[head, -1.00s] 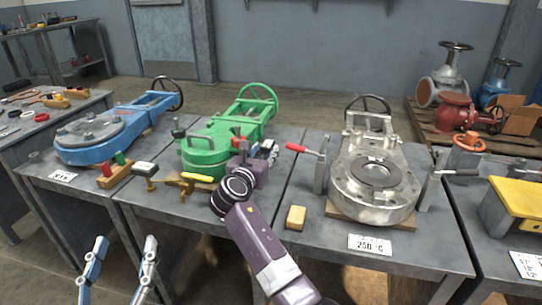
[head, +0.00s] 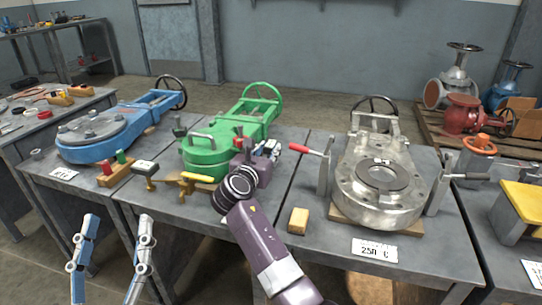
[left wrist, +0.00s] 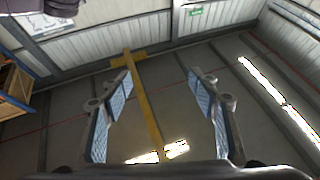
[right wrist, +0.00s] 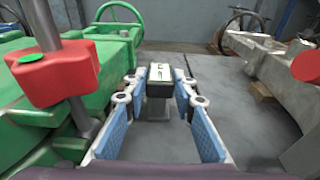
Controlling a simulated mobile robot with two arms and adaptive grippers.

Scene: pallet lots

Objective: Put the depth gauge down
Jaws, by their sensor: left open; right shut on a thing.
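The depth gauge (right wrist: 160,82), with a dark head, a pale display and a grey lower body, is between the fingertips of my right gripper (right wrist: 158,92) in the right wrist view. That gripper is shut on it. In the head view my right gripper (head: 268,149) is over the bench just right of the green valve (head: 208,155); the gauge is mostly hidden there. Whether the gauge touches the bench top I cannot tell. My left gripper (head: 117,222) is open and empty at the lower left, in front of the benches; its spread fingers also show in the left wrist view (left wrist: 160,80).
A silver valve (head: 372,205) stands right of my right gripper, with a red-handled lever (head: 308,150) close by. A wooden block (head: 298,220), a display device (head: 144,168) and a yellow tool (head: 192,181) lie near the bench front. Bare bench (right wrist: 205,65) lies beyond the gauge.

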